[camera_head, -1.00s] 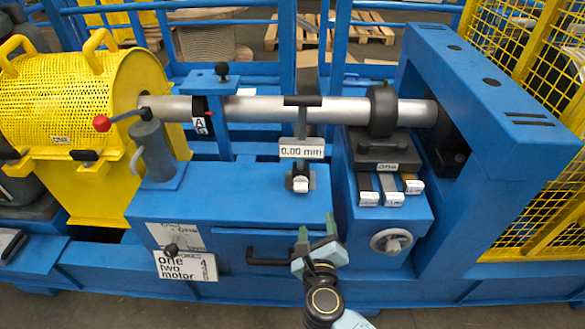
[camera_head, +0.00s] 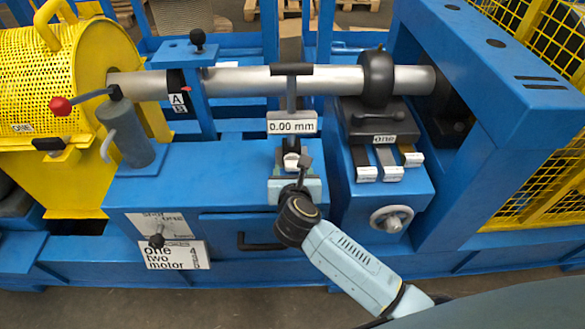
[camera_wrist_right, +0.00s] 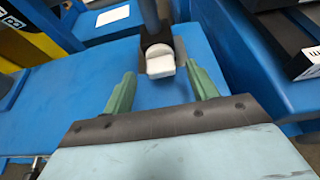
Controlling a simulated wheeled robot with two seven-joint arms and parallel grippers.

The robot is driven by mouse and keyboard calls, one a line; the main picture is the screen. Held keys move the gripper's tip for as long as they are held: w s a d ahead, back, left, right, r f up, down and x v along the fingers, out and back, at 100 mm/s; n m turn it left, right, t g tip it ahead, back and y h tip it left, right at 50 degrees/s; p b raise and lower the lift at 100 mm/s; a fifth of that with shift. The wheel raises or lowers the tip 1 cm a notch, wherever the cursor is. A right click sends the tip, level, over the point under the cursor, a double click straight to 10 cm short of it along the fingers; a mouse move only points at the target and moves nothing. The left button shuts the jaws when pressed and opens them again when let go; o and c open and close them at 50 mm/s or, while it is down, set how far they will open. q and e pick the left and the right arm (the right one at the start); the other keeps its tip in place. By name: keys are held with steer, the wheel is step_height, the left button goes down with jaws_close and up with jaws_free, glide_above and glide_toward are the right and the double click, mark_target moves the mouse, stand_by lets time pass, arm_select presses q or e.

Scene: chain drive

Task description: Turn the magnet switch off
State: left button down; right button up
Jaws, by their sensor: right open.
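The magnet switch is a white knob (camera_head: 291,160) on the dark base of the gauge stand, on the blue machine bed. It also shows in the right wrist view (camera_wrist_right: 160,66), between and just beyond the fingertips. The gauge stand (camera_head: 291,95) rises behind it and carries a "0.00 mm" display (camera_head: 292,126). My right gripper (camera_head: 297,170) is in front of the switch, partly covered by its own wrist. In the right wrist view its green fingers (camera_wrist_right: 160,88) are spread apart with nothing between them. My left gripper is not in view.
A steel shaft (camera_head: 240,81) runs across behind the gauge stand. A block with several labelled levers (camera_head: 388,172) and a handwheel (camera_head: 391,219) stand to the right. The bed top left of the gripper is clear.

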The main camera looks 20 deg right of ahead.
mark_target(293, 163)
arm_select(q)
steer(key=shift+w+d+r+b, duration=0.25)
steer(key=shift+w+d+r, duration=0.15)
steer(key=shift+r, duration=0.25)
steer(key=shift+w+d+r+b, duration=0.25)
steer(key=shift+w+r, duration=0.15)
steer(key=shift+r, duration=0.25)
arm_select(e)
steer(key=shift+x, duration=1.8)
steer(key=c, duration=1)
